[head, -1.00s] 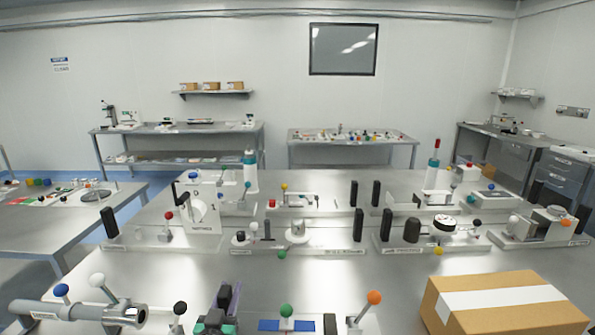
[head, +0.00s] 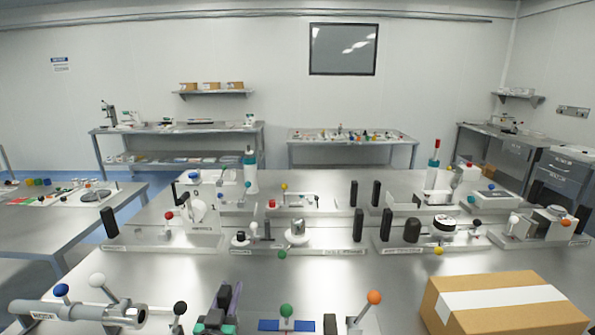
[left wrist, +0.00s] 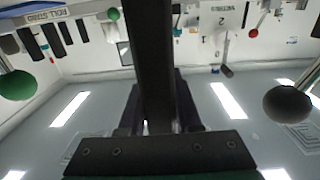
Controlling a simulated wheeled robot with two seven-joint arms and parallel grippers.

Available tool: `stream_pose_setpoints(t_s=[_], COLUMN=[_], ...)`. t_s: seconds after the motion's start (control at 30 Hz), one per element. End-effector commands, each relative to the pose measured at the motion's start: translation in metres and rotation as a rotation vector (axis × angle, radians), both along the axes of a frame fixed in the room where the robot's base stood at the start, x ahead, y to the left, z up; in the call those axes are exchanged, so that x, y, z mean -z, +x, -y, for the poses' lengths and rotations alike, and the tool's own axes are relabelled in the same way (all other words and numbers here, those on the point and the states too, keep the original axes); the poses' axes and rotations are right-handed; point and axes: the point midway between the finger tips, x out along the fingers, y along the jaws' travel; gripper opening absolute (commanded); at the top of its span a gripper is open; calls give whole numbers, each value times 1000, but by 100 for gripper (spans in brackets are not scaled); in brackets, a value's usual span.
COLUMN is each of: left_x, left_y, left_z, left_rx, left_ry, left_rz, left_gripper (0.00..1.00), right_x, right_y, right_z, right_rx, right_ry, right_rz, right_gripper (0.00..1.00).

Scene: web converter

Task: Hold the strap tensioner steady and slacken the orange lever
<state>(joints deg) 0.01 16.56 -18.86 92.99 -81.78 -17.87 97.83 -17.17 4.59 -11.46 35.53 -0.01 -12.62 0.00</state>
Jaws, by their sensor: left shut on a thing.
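The orange-knobbed lever (head: 374,297) stands tilted up to the right at the bench's near edge, with a blue plate and green knob (head: 286,311) just left of it. My left gripper (head: 220,303) is at the near edge, left of the green knob and right of a black-knobbed lever (head: 180,308). In the left wrist view my left gripper (left wrist: 158,100) is shut on a dark upright bar (left wrist: 153,40), which I take as the tensioner's handle. The tensioner's body is cut off or hidden behind the gripper. My right gripper is not in view.
A cardboard box (head: 505,308) stands at the near right. A grey cylinder (head: 75,312) with blue and white knobs lies at the near left. Several fixtures with knobs and black posts (head: 358,225) fill the bench's middle. Bare steel (head: 330,270) lies between.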

Motion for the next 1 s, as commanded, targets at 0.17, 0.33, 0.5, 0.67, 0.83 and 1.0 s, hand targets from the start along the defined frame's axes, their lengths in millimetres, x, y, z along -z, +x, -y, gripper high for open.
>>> stream_pose_setpoints(t_s=[0.17,0.33,0.5,0.67,0.83,1.0], left_x=[1,1,-2,1,4,8], left_y=[0,0,0,0,0,0], left_z=[0,0,0,0,0,0], left_rx=[0,0,-1,-1,-1,-1], left_ry=[0,0,-7,-5,-5,-3], left_rz=[-1,-1,4,3,1,-3], left_gripper=[0,0,0,0,0,0], right_x=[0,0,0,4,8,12], right_y=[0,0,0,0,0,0], right_z=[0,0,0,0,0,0], right_rx=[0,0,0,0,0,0], right_ry=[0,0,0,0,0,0], right_rz=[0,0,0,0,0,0], right_gripper=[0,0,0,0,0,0])
